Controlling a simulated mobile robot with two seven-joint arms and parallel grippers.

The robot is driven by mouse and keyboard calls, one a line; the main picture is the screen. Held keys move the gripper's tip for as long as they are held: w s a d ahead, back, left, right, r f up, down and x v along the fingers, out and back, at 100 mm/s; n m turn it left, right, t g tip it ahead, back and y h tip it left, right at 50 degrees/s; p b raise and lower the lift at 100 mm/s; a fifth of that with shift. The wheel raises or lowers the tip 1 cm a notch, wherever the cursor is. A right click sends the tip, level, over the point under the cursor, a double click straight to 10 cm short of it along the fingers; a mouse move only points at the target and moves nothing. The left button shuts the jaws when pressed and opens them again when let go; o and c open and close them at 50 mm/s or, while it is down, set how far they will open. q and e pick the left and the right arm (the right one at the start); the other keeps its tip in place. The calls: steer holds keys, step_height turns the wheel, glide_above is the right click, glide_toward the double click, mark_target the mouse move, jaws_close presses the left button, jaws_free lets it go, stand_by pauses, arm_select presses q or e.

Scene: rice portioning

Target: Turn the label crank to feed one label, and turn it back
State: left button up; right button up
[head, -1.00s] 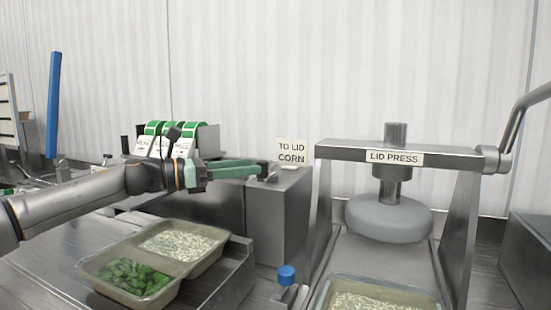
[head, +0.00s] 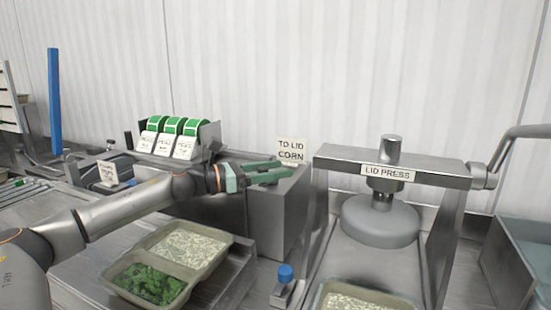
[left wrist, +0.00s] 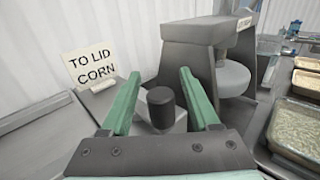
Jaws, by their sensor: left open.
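The label dispenser (head: 205,140) stands left of centre in the head view, with green-and-white label rolls in a row. My left gripper (head: 284,169) is to its right, at the top of the grey housing by the "TO LID CORN" sign. Its two green fingers are apart. In the left wrist view, a dark round knob (left wrist: 160,104), which looks like the crank's handle, stands between the spread fingers of the left gripper (left wrist: 158,74), with space visible on both sides. The rest of the crank is mostly hidden. My right gripper is not in view.
The "TO LID CORN" sign (head: 291,149) stands just behind the gripper. The lid press (head: 395,164) stands to the right. A two-part tray of rice and greens (head: 211,267) sits in front. A blue-topped knob (head: 285,273) is between tray and press.

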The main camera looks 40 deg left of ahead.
arm_select(q)
steer(key=shift+w+d, duration=0.1)
jaws_close()
stand_by(0.7)
